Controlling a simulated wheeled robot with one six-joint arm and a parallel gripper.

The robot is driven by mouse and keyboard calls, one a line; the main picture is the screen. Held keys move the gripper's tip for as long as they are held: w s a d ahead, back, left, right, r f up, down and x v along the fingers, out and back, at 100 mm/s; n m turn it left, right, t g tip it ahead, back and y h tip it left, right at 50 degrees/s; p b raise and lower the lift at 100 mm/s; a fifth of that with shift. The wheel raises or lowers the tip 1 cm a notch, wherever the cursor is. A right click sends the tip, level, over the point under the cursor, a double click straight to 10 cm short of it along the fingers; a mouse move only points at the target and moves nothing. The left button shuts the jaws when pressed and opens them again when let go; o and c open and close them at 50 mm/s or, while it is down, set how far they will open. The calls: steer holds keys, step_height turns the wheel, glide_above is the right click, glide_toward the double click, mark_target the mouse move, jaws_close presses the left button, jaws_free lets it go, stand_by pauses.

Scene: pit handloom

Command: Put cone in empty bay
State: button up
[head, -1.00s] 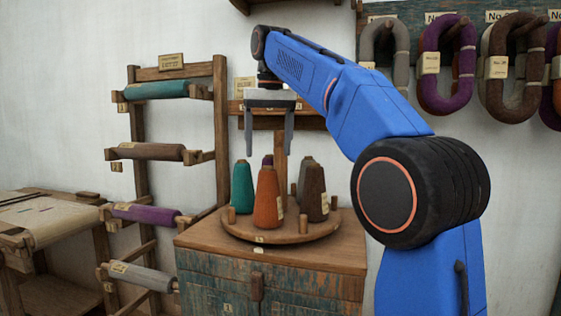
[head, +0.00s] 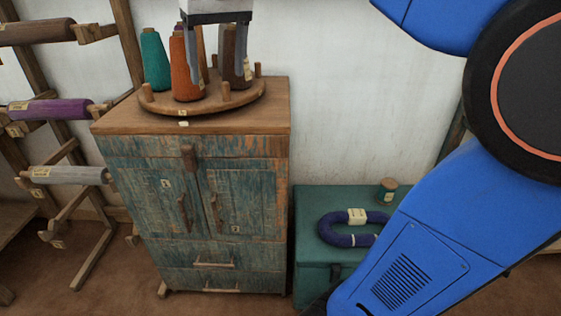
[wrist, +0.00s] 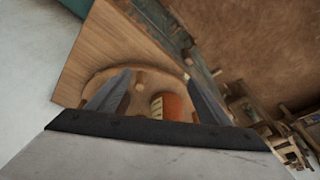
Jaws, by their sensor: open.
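My gripper (head: 217,72) is open. In the head view its fingers hang in front of the upper parts of the cones on the round wooden tray (head: 204,108), which stands on the cabinet. An orange cone (head: 182,78) is at the front left of the tray, a teal cone (head: 154,62) is left of it, and a brown cone (head: 228,55) is partly hidden behind the fingers. Other cones behind are mostly hidden. In the wrist view the orange cone (wrist: 174,106) shows between the spread fingers (wrist: 158,92); contact cannot be told. Short pegs mark tray spots without cones.
The tray's cabinet (head: 240,190) has worn blue-green doors. A green chest (head: 315,245) at its right bears a dark blue yarn skein (head: 335,238) and a small labelled brown piece (head: 387,192). A wooden rack with yarn rolls (head: 65,107) stands at the left.

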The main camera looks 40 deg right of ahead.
steer(key=s+f, duration=0.6)
steer(key=f, duration=0.3)
steer(key=s+d+f+t, duration=0.1)
steer(key=s+f, duration=0.6)
steer(key=f, duration=0.3)
steer(key=s+d+f+t, duration=0.1)
steer(key=s+f, duration=0.6)
steer(key=f, duration=0.3)
steer(key=shift+d+f, duration=0.2)
steer(key=shift+d, duration=0.05)
steer(key=shift+s, duration=0.1)
